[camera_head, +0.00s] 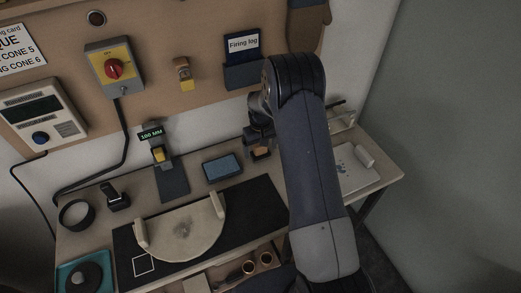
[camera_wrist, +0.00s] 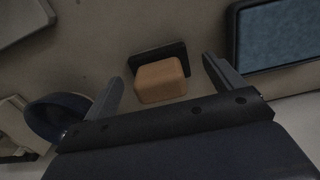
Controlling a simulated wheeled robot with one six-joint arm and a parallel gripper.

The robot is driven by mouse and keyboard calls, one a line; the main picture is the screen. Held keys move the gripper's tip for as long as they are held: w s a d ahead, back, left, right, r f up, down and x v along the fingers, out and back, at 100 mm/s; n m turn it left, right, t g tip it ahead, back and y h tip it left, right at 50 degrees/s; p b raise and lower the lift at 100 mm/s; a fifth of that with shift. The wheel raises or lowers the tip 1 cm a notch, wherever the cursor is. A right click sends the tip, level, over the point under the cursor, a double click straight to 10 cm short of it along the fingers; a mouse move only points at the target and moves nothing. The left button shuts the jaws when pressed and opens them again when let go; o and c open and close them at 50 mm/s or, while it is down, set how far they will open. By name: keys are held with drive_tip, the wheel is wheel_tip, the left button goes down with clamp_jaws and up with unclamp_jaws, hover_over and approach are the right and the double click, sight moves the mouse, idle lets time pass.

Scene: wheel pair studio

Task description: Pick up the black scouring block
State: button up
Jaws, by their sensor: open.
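In the wrist view a tan block (camera_wrist: 160,82) with a black slab (camera_wrist: 157,53) along its far side lies on the table; I cannot tell whether they are one piece. The black part is the only block-like black thing near my gripper. My gripper (camera_wrist: 163,74) is open and empty, with one finger on each side of the tan block and a gap to each. In the head view my gripper (camera_head: 258,137) hangs over the back of the table, by the tan block (camera_head: 261,153). My arm hides part of this area.
A blue-topped tray (camera_head: 222,168) lies close by; it also shows in the wrist view (camera_wrist: 277,33). A dark blue round thing (camera_wrist: 50,118) is at the wrist view's left. A pale half-round board (camera_head: 182,232) lies on a black mat (camera_head: 255,205).

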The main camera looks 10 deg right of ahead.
drive_tip(key=shift+f, duration=0.25)
drive_tip(key=shift+c, duration=0.3)
drive_tip(key=c, duration=1)
